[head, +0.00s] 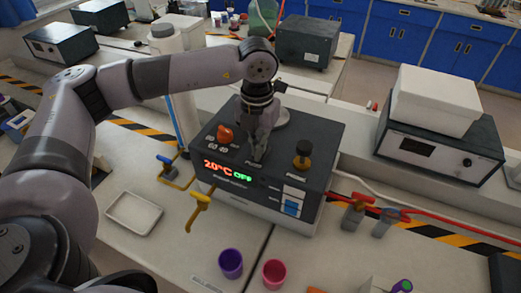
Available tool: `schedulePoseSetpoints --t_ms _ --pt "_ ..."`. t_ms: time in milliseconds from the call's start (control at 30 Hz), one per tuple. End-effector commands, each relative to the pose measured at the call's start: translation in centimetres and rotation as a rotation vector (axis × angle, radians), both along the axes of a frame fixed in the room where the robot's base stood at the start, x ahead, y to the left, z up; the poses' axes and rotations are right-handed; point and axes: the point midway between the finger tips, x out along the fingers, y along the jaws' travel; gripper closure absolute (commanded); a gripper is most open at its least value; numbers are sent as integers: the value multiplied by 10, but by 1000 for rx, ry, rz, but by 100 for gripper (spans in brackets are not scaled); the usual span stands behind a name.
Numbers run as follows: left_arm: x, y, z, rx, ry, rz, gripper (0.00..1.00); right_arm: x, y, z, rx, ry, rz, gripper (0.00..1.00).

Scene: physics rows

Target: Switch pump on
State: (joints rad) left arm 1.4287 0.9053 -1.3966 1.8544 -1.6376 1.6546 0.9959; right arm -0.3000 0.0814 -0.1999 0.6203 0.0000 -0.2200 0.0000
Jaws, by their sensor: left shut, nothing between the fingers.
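The pump unit (318,195) is a dark box with a pale front on the bench in the middle of the head view. Its display reads 20°C in red and OFF in green (243,177). An orange knob (225,134) sits on its top at the left and a black and brass knob (302,153) at the right. My left gripper (257,158) is shut and empty, pointing down at the unit's top between the two knobs. I cannot tell whether its tips touch the panel. It hides part of the top. My right gripper is not in view.
Yellow-handled valves (198,208) stand at the unit's left front. Red-hosed valves (385,221) are at its right. A purple cup (231,263) and a pink cup (274,273) stand in front. A white tray (113,221) lies at left. A white box (436,99) tops another device at right.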

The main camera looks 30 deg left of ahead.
Motion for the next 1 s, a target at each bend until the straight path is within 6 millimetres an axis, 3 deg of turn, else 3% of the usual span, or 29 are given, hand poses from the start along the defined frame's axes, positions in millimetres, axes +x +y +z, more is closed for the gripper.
schedulePoseSetpoints --t_ms 367,1000 --pt "0 0 -1 0 2 0 100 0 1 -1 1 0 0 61" --pt "0 0 45 0 1 0 100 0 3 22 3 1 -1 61"
